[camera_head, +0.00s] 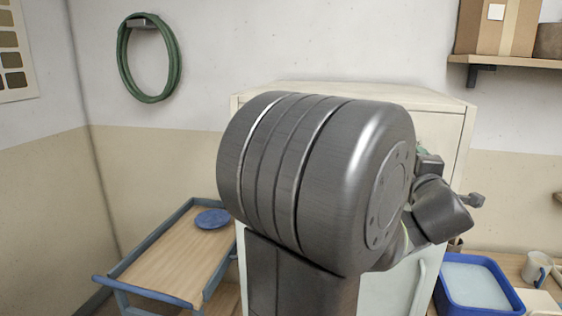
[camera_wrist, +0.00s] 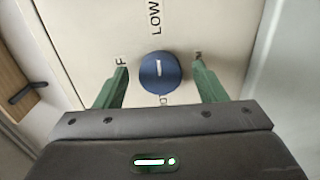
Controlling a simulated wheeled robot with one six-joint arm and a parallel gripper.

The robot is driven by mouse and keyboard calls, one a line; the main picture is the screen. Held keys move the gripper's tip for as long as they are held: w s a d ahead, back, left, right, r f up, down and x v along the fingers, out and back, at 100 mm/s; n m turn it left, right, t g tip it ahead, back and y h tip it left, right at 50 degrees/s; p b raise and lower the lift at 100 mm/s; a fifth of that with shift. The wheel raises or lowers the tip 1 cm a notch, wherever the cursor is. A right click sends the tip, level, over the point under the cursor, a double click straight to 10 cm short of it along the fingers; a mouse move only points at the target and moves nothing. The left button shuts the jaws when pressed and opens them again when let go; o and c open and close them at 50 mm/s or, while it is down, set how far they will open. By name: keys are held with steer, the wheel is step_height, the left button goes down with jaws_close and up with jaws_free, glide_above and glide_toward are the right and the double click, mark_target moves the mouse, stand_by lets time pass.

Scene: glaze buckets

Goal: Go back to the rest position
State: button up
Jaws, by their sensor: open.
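In the wrist view, my gripper (camera_wrist: 160,70) is open. Its two green fingers stand on either side of a round blue knob (camera_wrist: 172,85), with visible gaps between fingers and knob. The knob has a white line mark and sits on a cream panel (camera_wrist: 100,40) with dark lettering, including "LOW". I cannot tell how far the fingertips are from the panel. In the head view, my large grey arm link covers much of a cream cabinet (camera_head: 445,118), and the knob and fingers cannot be clearly made out.
A blue-framed trolley (camera_head: 150,270) with a blue disc (camera_head: 212,218) stands at left. A green hose (camera_head: 122,60) hangs on the wall. A wall shelf (camera_head: 510,62) holds a cardboard box (camera_head: 480,30). At right are a blue tray (camera_head: 445,300) and a white mug (camera_head: 535,265).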

steer(key=shift+w+d, duration=0.1)
steer(key=shift+w, duration=0.4)
steer(key=shift+s, duration=0.1)
steer(key=v, duration=1.4)
steer(key=w+d+n+p, duration=0.2)
steer(key=w+n+p, duration=0.2)
steer(key=w+n, duration=1)
steer(key=shift+d+r+n+p, duration=0.3)
steer(key=shift+d+r+n, duration=0.05)
steer(key=shift+n, duration=1.25)
